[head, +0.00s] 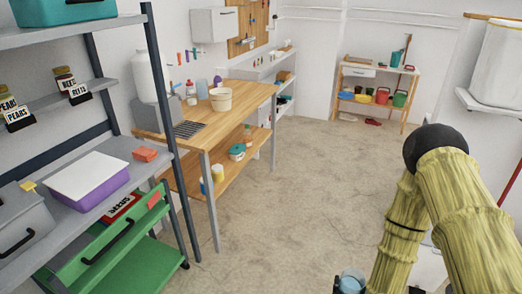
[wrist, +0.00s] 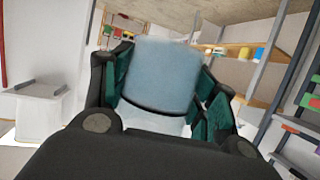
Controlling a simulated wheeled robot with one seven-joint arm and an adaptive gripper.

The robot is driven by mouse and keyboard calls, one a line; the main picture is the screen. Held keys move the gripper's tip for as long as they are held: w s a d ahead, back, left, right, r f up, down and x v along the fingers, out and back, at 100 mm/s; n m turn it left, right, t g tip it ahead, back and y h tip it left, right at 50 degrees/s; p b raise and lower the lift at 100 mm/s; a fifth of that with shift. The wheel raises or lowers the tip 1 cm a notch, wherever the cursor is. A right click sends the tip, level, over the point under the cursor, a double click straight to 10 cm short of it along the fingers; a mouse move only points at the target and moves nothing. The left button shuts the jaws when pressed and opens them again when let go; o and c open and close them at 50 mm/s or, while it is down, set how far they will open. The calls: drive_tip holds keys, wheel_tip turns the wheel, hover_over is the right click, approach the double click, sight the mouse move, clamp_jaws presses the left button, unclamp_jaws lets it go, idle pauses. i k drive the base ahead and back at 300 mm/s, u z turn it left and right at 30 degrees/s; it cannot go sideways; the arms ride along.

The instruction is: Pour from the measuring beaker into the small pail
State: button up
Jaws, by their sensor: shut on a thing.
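The measuring beaker (wrist: 165,75) is a pale blue, see-through cylinder between the dark fingers of my gripper (wrist: 162,90) in the wrist view. My gripper is shut on it. In the head view the beaker (head: 351,281) shows at the bottom edge, right of centre, below my arm; most of my gripper there is cut off. I cannot tell what is in the beaker. A small cream pail (head: 221,98) stands upright on the wooden workbench (head: 245,92), well away from my gripper to the upper left.
Bottles and a blue-grey jar (head: 202,88) stand behind the pail; a dark grille (head: 188,129) lies at the bench's near end. A grey shelf rack (head: 95,150) with an open green drawer (head: 105,235) stands at left. Coloured pails (head: 383,95) sit on a far shelf. The middle floor is clear.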

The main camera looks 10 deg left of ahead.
sight(221, 97)
drive_tip(key=z, duration=0.75)
drive_tip(key=i, duration=1.8)
drive_tip(key=u, duration=0.4)
drive_tip(key=i, duration=0.75)
drive_tip(key=u, duration=0.9)
drive_tip(key=i, duration=0.4)
drive_tip(key=u, duration=1)
drive_tip(key=i, duration=0.4)
drive_tip(key=u, duration=0.35)
